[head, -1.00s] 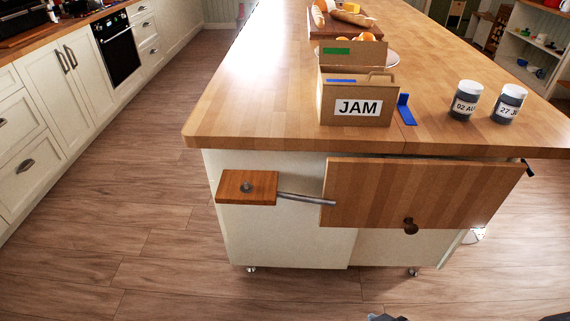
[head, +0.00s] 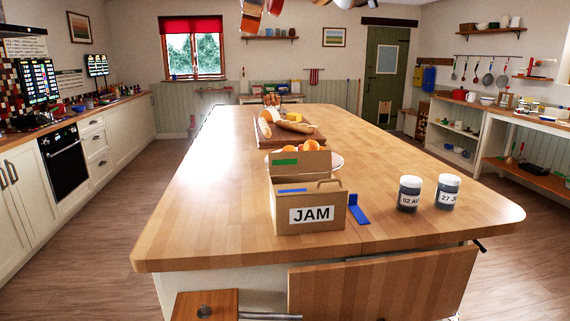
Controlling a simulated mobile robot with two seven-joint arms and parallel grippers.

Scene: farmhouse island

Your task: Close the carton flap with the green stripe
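A cardboard carton (head: 285,225) with a white JAM label stands upright near the front edge of the wooden island top. Its back flap with the green stripe (head: 304,162) stands raised. A lower flap with a blue stripe (head: 292,190) shows at the carton's opening in front of it. Another flap edge shows at the carton's right side. The carton's inside is mostly hidden. Neither of my grippers shows in the head view.
A blue bracket (head: 357,210) stands just right of the carton, with two lidded jars (head: 410,194) (head: 447,192) further right. Behind are a plate with oranges (head: 333,162) and a board with bread (head: 272,139). A hinged wooden leaf (head: 390,287) hangs at the island's front. The left island top is clear.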

